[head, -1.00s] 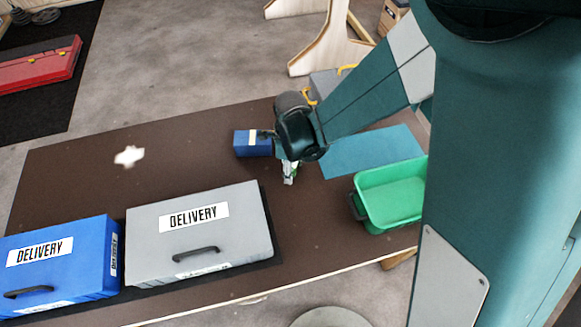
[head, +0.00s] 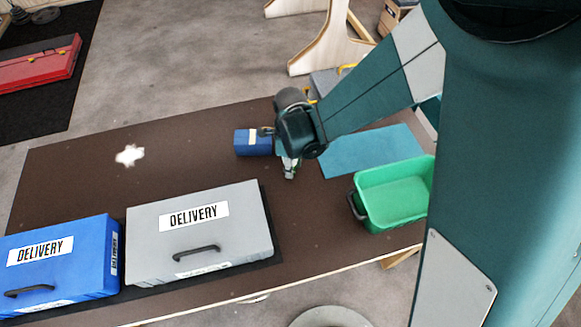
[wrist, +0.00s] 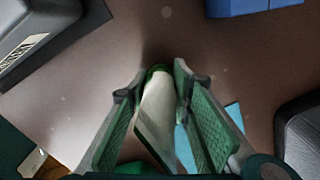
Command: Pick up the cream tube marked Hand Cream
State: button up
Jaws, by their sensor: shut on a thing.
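A whitish tube with a green end (wrist: 156,108) is between the two green fingers of my gripper (wrist: 155,85) in the wrist view. The fingers are shut on it, one along each side. Its lettering cannot be read. In the head view the tube (head: 289,168) shows as a small white and green piece below my gripper (head: 287,160), over the brown table. I cannot tell whether its lower end touches the table.
A blue box (head: 253,142) stands close left of my gripper. A teal mat (head: 372,150) and a green bin (head: 359,204) are to the right. A grey delivery case (head: 150,238) and a blue one (head: 70,275) are front left. A white patch (head: 129,155) lies at left.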

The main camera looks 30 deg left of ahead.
notch_tip(320, 180, up, 9)
jog(key=p, duration=0.1)
dwell(0.5)
dwell(0.6)
